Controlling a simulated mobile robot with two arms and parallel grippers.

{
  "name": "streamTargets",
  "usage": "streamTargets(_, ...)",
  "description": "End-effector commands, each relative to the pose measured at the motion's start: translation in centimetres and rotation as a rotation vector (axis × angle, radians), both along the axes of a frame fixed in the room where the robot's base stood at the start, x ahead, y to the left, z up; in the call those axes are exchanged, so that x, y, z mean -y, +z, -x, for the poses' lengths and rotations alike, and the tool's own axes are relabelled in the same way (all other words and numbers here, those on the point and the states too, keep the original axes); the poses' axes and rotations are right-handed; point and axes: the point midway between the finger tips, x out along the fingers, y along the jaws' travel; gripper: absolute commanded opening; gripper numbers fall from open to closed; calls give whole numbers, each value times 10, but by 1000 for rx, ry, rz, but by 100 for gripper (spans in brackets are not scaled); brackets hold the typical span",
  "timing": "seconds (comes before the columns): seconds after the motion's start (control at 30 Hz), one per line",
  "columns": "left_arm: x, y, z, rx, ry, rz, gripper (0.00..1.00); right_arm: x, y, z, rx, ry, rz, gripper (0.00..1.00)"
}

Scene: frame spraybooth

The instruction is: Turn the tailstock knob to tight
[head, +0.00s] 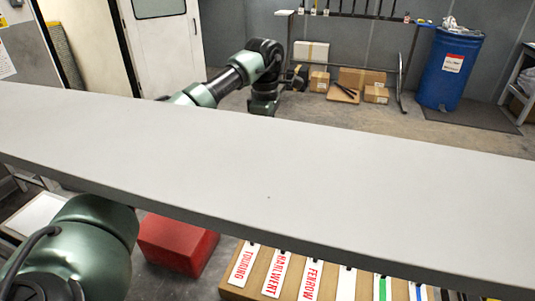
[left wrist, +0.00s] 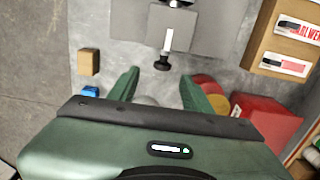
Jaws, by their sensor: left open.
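My left gripper (left wrist: 160,76) shows in the left wrist view with its two green fingers spread and nothing between them. Just beyond the fingertips is a small black knob (left wrist: 162,63) at the end of a pale strip (left wrist: 168,40), over a grey plate (left wrist: 200,30). It may be the tailstock knob; its marking is too small to read. The knob appears apart from the fingers. In the head view my arm bends down behind a long grey beam, and I cannot make out the left gripper or the knob there. My right gripper is not in view.
The long grey beam (head: 300,175) crosses the whole head view and hides much behind it. A red box (head: 178,243) and a cardboard-coloured rack with labelled cards (head: 243,262) sit below it. A blue barrel (head: 449,68) and cartons (head: 319,81) stand on the far floor.

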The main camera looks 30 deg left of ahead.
Motion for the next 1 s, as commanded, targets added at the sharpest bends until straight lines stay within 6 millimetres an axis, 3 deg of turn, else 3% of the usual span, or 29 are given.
streamTargets(0.1,-1,-5,4,-21,-9,-19,49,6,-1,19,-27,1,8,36)
streamTargets(0.27,-1,-28,5,-24,-8,-17,49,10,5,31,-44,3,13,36)
streamTargets(0.6,-1,-72,5,-20,-7,-16,49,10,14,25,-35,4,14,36)
streamTargets(0.9,-1,-76,4,-19,-7,-16,49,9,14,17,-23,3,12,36)
streamTargets(0.93,-1,-76,4,-19,-7,-16,46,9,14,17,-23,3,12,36)
streamTargets(1.0,-1,-76,4,-19,-7,-16,27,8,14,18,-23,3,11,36)
